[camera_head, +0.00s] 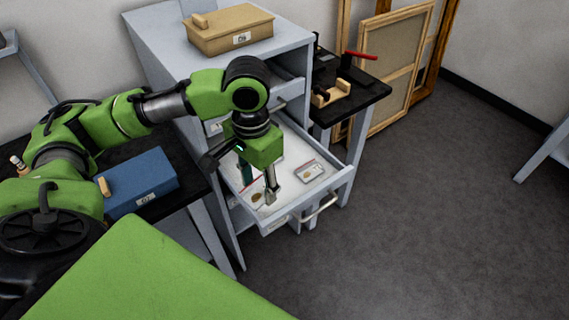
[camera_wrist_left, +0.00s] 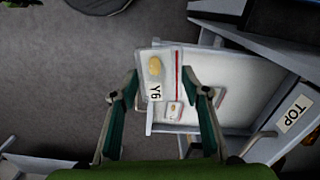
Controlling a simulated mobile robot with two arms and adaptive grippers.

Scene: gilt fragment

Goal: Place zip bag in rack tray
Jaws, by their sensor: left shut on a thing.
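A clear zip bag with a tan piece, a red strip and a "Y6" label shows in the left wrist view (camera_wrist_left: 155,76), between the fingers of my left gripper (camera_wrist_left: 168,92). In the head view my left gripper (camera_head: 258,184) points down over the pulled-out tray (camera_head: 335,182) of the grey rack and is shut on this bag (camera_head: 257,198). The tray's pale floor shows in the left wrist view (camera_wrist_left: 225,72). Another small bag (camera_head: 312,170) lies flat in the tray. Whether the held bag touches the tray floor is unclear. My right gripper is not in view.
A tan box (camera_head: 228,30) stands on the rack (camera_head: 160,45). A blue box (camera_head: 140,183) lies on a dark table at left. A dark bench (camera_head: 365,95) with a red-handled tool and framed panels (camera_head: 395,65) stand behind.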

